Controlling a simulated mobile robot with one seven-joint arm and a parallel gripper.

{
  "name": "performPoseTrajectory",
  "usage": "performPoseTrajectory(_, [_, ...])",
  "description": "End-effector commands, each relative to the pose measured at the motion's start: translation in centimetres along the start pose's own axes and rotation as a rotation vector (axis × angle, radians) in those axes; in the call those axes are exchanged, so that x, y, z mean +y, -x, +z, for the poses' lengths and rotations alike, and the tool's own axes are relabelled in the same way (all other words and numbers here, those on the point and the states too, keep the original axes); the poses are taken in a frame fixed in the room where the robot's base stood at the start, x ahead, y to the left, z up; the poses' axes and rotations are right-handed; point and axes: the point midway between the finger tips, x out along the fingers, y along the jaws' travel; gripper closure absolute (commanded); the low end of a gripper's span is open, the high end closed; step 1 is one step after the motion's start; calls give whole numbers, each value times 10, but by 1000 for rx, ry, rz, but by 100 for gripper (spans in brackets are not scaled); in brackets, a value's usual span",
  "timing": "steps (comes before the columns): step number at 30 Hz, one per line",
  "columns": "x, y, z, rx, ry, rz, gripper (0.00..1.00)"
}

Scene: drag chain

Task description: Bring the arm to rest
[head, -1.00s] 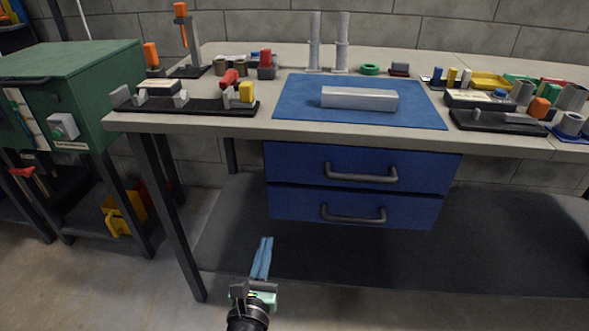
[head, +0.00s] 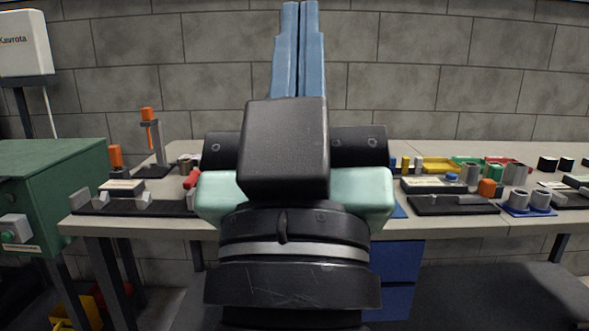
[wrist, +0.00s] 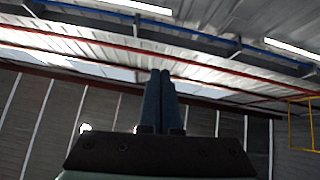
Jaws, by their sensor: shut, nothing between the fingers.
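My gripper (head: 300,8) stands upright in the middle of the head view, close to the camera, with its blue fingers pointing up against the block wall. The fingers lie together with nothing between them. In the wrist view the shut fingers (wrist: 161,76) point toward the ceiling. My wrist hides the middle of the workbench (head: 425,228), including most of what lies there.
A black fixture (head: 150,207) lies on the bench at left, with an orange-topped stand (head: 150,130) behind it. Several trays and small parts, among them a yellow tray (head: 440,165), are at right. A green cabinet (head: 60,190) stands at far left. The space around the raised gripper is clear.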

Motion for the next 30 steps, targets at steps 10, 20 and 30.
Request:
performPoseTrajectory(10, [6,-68,-99,47,-119,-27,100])
performPoseTrajectory(20, [12,-138,-171,46,-117,-27,100])
performPoseTrajectory(30, [17,-196,-230,45,-117,-28,100])
